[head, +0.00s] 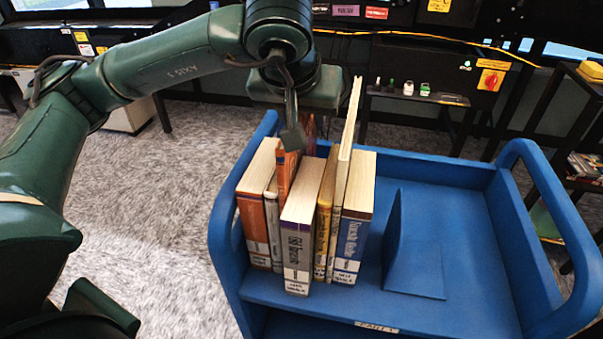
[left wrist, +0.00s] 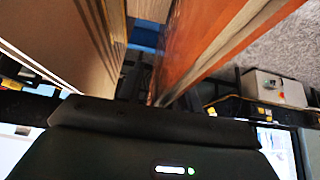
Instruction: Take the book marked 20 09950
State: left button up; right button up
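Several books stand upright in a row on a blue cart (head: 455,240). Their spine labels are too small to read, so I cannot tell which is marked 20 09950. My left gripper (head: 294,136) is above the row, with a grey finger over the upper part of a narrow orange book (head: 286,168). An orange book (left wrist: 205,45) stands close in front of the palm in the left wrist view, with pale pages (left wrist: 96,25) to its left. The second finger is hidden, and I cannot tell whether the gripper holds the book. My right gripper is not in view.
A wider orange book (head: 254,215), a grey-purple book (head: 297,250), a tall thin book (head: 348,150) and a blue-spined book (head: 352,235) crowd the row. A blue bookend (head: 415,260) stands to their right. The cart's right part is clear.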

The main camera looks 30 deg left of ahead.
pick_arm(q)
jog(key=shift+c, duration=0.3)
grip_shut()
jog(key=shift+r, duration=0.15)
